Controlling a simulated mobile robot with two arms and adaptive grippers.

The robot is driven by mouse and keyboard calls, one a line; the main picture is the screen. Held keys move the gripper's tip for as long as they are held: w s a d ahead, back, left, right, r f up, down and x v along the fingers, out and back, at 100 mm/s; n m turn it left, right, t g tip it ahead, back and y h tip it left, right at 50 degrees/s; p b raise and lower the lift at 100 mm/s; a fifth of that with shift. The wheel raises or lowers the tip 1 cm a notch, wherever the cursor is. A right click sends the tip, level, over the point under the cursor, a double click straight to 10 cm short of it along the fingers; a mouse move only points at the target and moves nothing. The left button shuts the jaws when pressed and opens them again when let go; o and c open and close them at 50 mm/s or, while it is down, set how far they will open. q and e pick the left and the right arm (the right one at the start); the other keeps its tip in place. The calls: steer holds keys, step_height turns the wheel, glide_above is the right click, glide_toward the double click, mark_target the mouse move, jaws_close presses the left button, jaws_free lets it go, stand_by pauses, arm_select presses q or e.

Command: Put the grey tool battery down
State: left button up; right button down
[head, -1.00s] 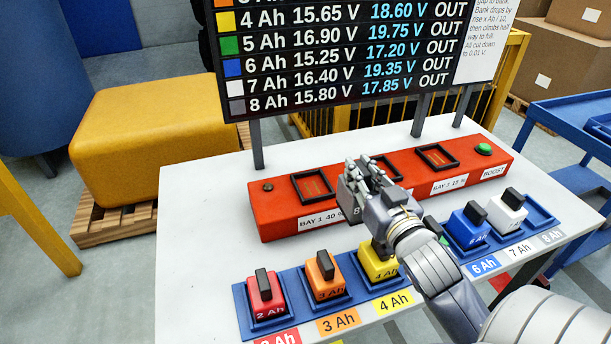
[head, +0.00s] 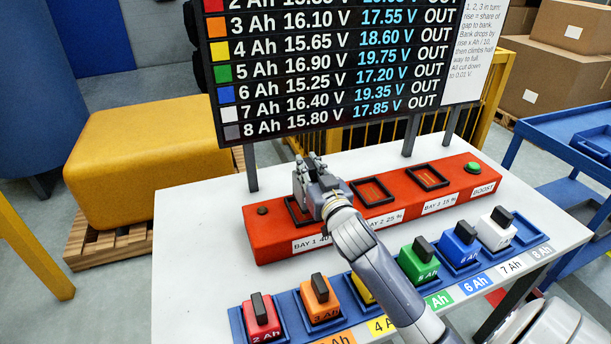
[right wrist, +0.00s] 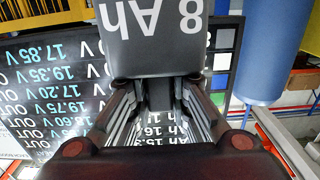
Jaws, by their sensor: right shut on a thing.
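The grey tool battery, marked 8 Ah, fills the top of the right wrist view (right wrist: 155,40). In the head view the grey battery (head: 300,187) is mostly hidden by my right gripper (head: 312,170). My right gripper is shut on the battery and is at bay 1 (head: 291,212), the leftmost bay of the red charger (head: 275,245). I cannot tell whether the battery touches the bay. Bays 2 (head: 371,191) and 3 (head: 428,177) are empty. My left gripper is not in view.
Coloured batteries, from red (head: 261,318) to white (head: 495,230), stand in a row of blue holders in front. The grey 8 Ah holder (head: 528,229) at the right end is empty. A voltage board (head: 330,75) stands behind the charger.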

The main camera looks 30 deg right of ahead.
steer(key=shift+w+r, duration=0.2)
steer(key=shift+w, duration=0.4)
steer(key=shift+f, duration=1.75)
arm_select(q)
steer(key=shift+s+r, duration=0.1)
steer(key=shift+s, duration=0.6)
arm_select(e)
steer(key=shift+a, duration=0.1)
steer(key=c, duration=1.9)
jaws_free()
steer(key=shift+f, duration=0.35)
steer(key=o, duration=0.4)
steer(key=shift+s, duration=0.1)
steer(key=shift+r, duration=0.1)
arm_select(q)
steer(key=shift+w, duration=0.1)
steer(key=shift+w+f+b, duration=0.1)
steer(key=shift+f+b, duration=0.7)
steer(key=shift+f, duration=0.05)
arm_select(e)
steer(key=v, duration=1.2)
